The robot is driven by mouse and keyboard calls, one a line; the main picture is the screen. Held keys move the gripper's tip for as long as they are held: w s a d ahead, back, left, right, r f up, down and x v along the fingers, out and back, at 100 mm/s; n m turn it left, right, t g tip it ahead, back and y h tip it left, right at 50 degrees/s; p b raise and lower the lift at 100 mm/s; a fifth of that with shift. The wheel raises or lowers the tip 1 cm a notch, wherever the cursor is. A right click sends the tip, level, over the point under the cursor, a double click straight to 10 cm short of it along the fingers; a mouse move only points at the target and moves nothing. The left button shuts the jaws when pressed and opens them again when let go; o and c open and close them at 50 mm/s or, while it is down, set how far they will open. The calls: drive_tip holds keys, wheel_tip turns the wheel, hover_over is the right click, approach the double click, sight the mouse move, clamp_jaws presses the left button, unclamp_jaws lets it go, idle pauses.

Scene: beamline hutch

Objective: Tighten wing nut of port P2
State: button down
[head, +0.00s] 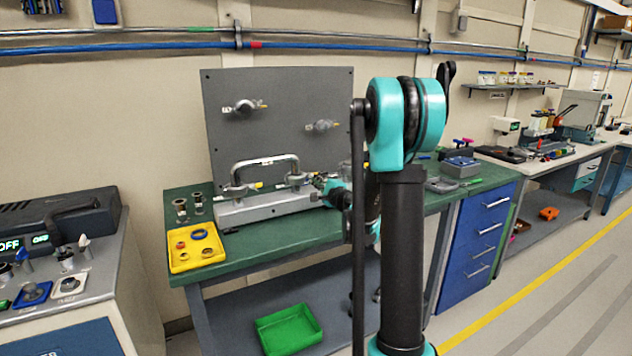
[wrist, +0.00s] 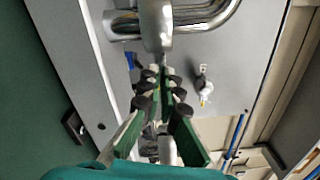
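A bent metal pipe (head: 264,162) joins two clamped ports low on the grey panel (head: 285,95). The right clamped port (head: 297,179) has a small yellow-tipped part beside it. My gripper (head: 322,184) is just right of this port, mostly hidden behind my arm. In the wrist view the green-sided fingers of my gripper (wrist: 160,75) converge towards a shiny metal clamp (wrist: 155,25) at the bent pipe (wrist: 205,20). The fingertips are close together; contact or anything between them cannot be made out. No port label is readable, and I cannot pick out the P2 wing nut.
Two more fittings, upper left (head: 243,107) and right (head: 322,126), stick out from the panel. A yellow tray (head: 196,262) with rings is at the green bench's left end. A green bin (head: 289,330) sits on the lower shelf. A blue drawer unit (head: 487,232) stands right.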

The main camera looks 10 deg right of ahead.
drive_tip(key=shift+f+m, duration=0.1)
drive_tip(key=shift+m, duration=1.5)
drive_tip(key=c, duration=2)
unclamp_jaws()
drive_tip(key=shift+c, duration=0.2)
drive_tip(key=shift+s, duration=0.15)
drive_tip(key=v, duration=1.2)
